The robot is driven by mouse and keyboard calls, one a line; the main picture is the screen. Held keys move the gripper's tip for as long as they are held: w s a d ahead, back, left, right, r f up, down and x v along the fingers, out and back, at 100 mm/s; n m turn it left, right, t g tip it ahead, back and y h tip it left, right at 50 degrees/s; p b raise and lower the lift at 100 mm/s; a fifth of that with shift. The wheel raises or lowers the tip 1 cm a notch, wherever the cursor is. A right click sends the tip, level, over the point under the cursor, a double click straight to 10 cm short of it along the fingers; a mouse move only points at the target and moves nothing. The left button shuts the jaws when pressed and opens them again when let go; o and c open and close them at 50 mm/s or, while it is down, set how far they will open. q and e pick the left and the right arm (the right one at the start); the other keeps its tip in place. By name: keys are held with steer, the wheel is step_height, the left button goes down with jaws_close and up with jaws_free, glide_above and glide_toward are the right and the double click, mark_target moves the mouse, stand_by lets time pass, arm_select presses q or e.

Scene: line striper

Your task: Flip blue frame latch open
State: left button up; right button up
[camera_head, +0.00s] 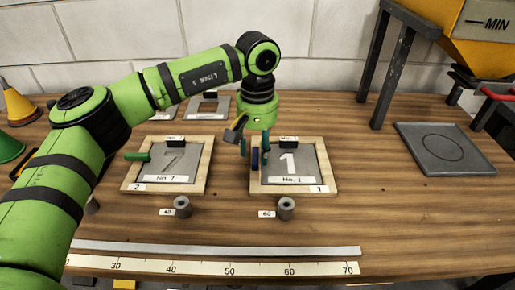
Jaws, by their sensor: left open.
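A wooden frame (327,177) holds a grey stencil plate (310,164) with a cut-out 1 and the label "No. 1". A blue latch (255,157) stands at the frame's left side. My left gripper (255,148) points down over that side, open, with one finger to each side of the blue latch in the picture. I cannot tell whether a finger touches the latch. The gripper hides part of the frame's left edge. My right gripper is not in view.
A second frame (206,166) with a No. 7 plate and a green latch (137,156) lies to the left. Two grey cylinders (285,208) (182,206) stand in front, before a ruler (230,268). A grey tray (446,149) and a yellow hopper (460,30) are at right.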

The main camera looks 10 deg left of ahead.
mark_target(258, 153)
arm_select(q)
step_height(258, 153, up, 11)
stand_by(0.3)
steer(key=shift+r, duration=0.15)
